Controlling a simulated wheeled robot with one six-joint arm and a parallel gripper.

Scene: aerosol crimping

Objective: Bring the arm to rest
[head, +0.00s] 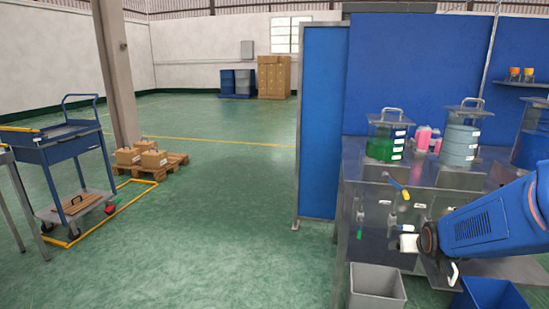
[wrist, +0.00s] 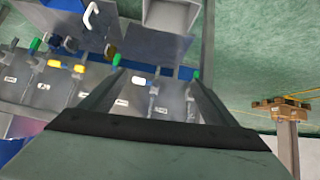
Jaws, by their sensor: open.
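My blue arm (head: 490,220) reaches in from the right in the head view, in front of the metal filling bench (head: 350,205). My gripper (wrist: 158,76) shows in the wrist view with its two fingers spread apart and nothing seen between them. Behind the fingers are the bench's labelled metal face and small valves with green and yellow ends (wrist: 53,63). I cannot tell the distance from the fingertips to the bench. In the head view the fingers are not clearly visible at the arm's end.
Clear tanks of green (head: 384,148) and grey-blue (head: 458,143) liquid stand on the bench. A grey bin (head: 377,285) and a blue bin (head: 490,294) sit below. A blue trolley (head: 65,150) and a pallet (head: 165,166) with boxes stand left. The middle floor is clear.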

